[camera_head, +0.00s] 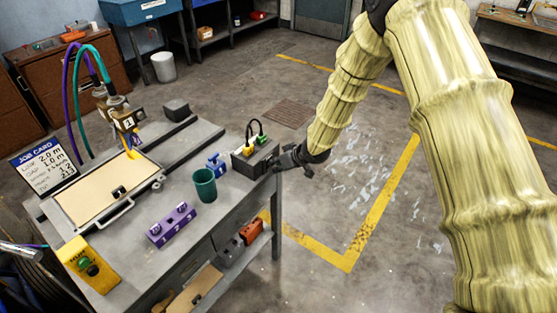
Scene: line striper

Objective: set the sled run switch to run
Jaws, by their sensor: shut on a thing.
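My gripper (297,160) is at the right end of a dark box (247,168) on the bench's right corner. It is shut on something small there. The fingers and arm hide what they hold, and I cannot tell if it is the sled run switch. A yellow control box (82,262) with a green button stands at the bench's front left, well away from my gripper. No switch marked run is readable.
The workbench (222,227) bears a green cup (204,186), a blue item (216,163), a purple block (170,224) and a sled with a tan board (105,190). A job card (45,165) stands at left. The floor right of the bench is clear, with yellow lines.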

